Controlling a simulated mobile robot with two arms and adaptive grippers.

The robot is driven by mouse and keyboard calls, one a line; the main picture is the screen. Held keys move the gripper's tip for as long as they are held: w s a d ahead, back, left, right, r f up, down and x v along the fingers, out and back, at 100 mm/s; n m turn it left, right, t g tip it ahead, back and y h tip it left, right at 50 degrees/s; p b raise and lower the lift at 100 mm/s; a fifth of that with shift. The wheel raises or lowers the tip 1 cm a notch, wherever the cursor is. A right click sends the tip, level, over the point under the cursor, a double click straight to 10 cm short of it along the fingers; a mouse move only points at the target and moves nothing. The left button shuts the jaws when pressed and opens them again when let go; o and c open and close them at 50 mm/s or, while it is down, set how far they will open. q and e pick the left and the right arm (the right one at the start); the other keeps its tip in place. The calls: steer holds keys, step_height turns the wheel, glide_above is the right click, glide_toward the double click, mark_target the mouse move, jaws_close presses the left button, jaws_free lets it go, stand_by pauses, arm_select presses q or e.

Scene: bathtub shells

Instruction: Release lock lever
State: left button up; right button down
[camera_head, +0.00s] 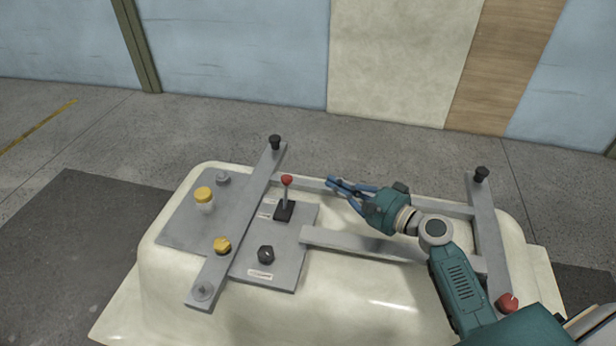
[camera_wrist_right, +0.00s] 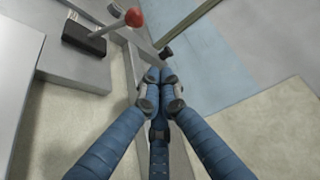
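The lock lever (camera_head: 286,193) is a thin grey rod with a red ball knob, standing upright from a black slotted base on the grey panel. The lever also shows at the top left of the right wrist view (camera_wrist_right: 115,29), where it looks tilted by the camera angle. My right gripper (camera_head: 333,182) has blue fingers and sits to the right of the lever, apart from it. In the wrist view its fingertips (camera_wrist_right: 160,76) come together with nothing visible between them. My left gripper is not in view.
Grey rails (camera_head: 350,243) run under my right arm.

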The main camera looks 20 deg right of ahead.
mark_target(286, 189)
steer(key=p+x, duration=0.1)
steer(key=x, duration=0.9)
steer(key=shift+w+a+p, duration=0.1)
steer(key=shift+p, duration=0.3)
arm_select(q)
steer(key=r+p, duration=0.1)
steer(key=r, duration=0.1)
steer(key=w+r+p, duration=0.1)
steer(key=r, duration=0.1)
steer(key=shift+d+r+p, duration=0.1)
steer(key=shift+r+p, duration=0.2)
arm_select(e)
steer(key=s+a, duration=0.2)
steer(key=s, duration=0.1)
steer(key=shift+a+r, duration=0.3)
steer(key=shift+r, duration=0.1)
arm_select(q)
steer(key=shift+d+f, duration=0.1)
arm_select(e)
steer(key=shift+a, duration=0.1)
